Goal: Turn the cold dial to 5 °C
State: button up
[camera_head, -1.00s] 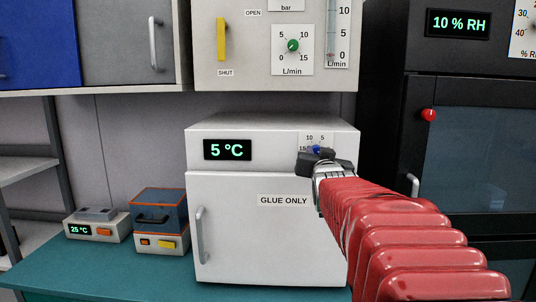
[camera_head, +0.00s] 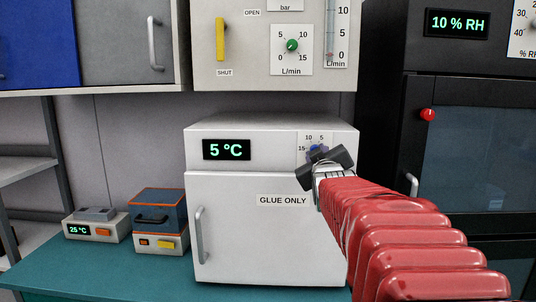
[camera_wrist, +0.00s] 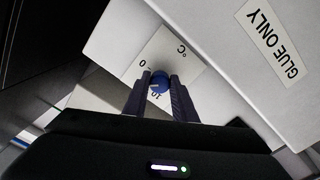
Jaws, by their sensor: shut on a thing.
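The cold dial is a small blue knob (camera_head: 314,149) on a white scale plate at the upper right of the white GLUE ONLY fridge (camera_head: 240,235). The fridge display (camera_head: 227,149) reads 5 °C. My gripper (camera_head: 324,166) is at the knob, tilted, and covers the lower part of the scale in the head view. In the wrist view the blue knob (camera_wrist: 159,82) sits between the two dark fingers of my gripper (camera_wrist: 160,92), which are shut on it. The exact pointer setting is hard to read.
A flow panel (camera_head: 250,45) with a yellow handle hangs above the fridge. A black cabinet (camera_head: 475,160) with a red knob stands close on the right. Small bench devices (camera_head: 160,218) sit at the left on the teal bench (camera_head: 110,275).

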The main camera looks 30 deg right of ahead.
jog(key=shift+n, duration=1.6)
jog(key=shift+f, duration=0.1)
jog(key=o, duration=1)
jog(key=shift+o, duration=0.2)
jog(key=shift+s, duration=0.1)
jog(key=v, duration=1.3)
jog(key=shift+s+a, duration=0.25)
jog(key=shift+a, duration=0.05)
